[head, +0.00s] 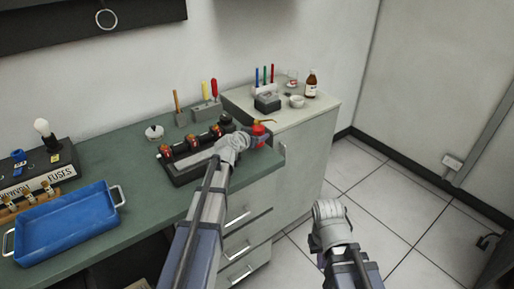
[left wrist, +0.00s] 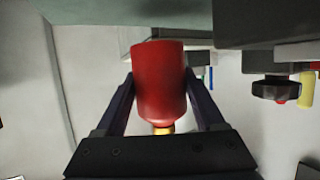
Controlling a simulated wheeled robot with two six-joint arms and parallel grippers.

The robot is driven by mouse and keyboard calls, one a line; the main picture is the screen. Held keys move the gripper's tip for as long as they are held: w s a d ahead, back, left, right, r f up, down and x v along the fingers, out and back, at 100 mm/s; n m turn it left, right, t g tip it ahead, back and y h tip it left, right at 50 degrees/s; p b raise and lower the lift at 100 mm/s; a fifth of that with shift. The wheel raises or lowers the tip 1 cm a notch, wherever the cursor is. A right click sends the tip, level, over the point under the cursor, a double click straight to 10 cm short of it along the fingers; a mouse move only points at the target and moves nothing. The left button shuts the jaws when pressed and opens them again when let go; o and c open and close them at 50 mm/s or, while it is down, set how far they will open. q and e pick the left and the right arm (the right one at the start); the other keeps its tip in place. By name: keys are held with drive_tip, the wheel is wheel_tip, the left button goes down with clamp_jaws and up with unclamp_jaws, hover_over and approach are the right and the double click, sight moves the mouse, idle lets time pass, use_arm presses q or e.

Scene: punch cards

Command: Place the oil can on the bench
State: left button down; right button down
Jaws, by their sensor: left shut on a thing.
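The red oil can (head: 259,129) with its thin orange spout is at the right end of the green bench (head: 138,160) in the head view. My left gripper (head: 256,137) is shut on it. In the left wrist view the can's red body (left wrist: 160,80) sits between the two dark fingers (left wrist: 160,100), with a yellow part at its lower end. I cannot tell whether the can touches the bench. My right gripper (head: 331,216) is over the floor, right of the drawers; its fingers do not show clearly.
A dark rack with red-topped parts (head: 190,151) stands just left of the can. A pale cabinet (head: 310,119) with a bottle (head: 311,84) and a small bowl (head: 296,101) is behind it. A blue tray (head: 66,224) lies at the left.

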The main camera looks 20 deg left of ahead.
use_arm(q)
drive_tip(key=shift+f+b, duration=1.8)
drive_tip(key=shift+f, duration=0.2)
unclamp_jaws()
drive_tip(key=shift+r, duration=0.1)
drive_tip(key=shift+r, duration=0.15)
drive_tip(key=p+v, duration=0.4)
drive_tip(key=v, duration=0.8)
drive_tip(key=shift+p, duration=0.3)
